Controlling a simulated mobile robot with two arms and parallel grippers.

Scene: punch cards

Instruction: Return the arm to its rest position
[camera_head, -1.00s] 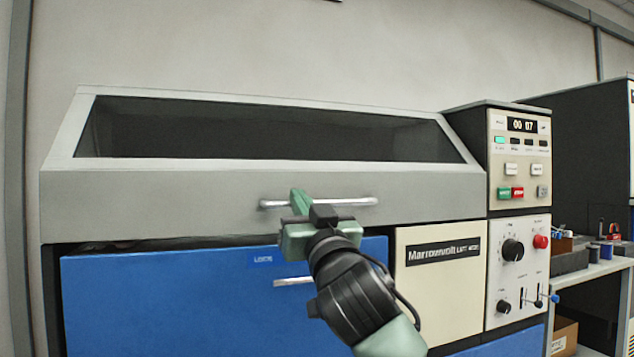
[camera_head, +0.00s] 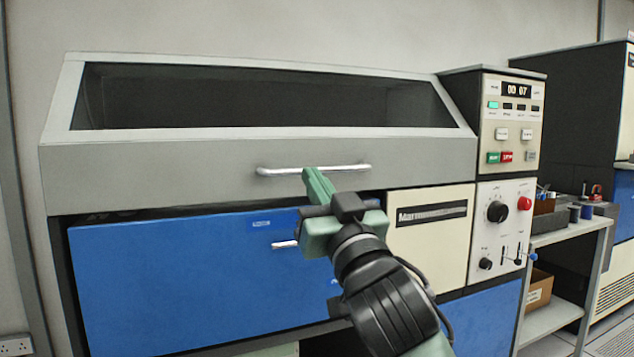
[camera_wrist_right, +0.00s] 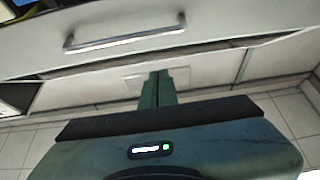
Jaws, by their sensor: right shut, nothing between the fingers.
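My right arm reaches up from the lower right in the head view. Its green gripper (camera_head: 318,184) is shut and empty, in front of the machine's grey front panel, just below a silver bar handle (camera_head: 313,169). In the right wrist view the closed green fingers (camera_wrist_right: 158,86) point away from the camera, and the bar handle (camera_wrist_right: 124,39) lies beyond them to the upper left, apart from them. My left gripper is in neither view.
The grey machine has a dark sloped window (camera_head: 260,100) above and a blue panel (camera_head: 180,285) below. A control panel (camera_head: 505,225) with knobs and buttons stands to the right. A shelf cart (camera_head: 570,235) with small items is further right.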

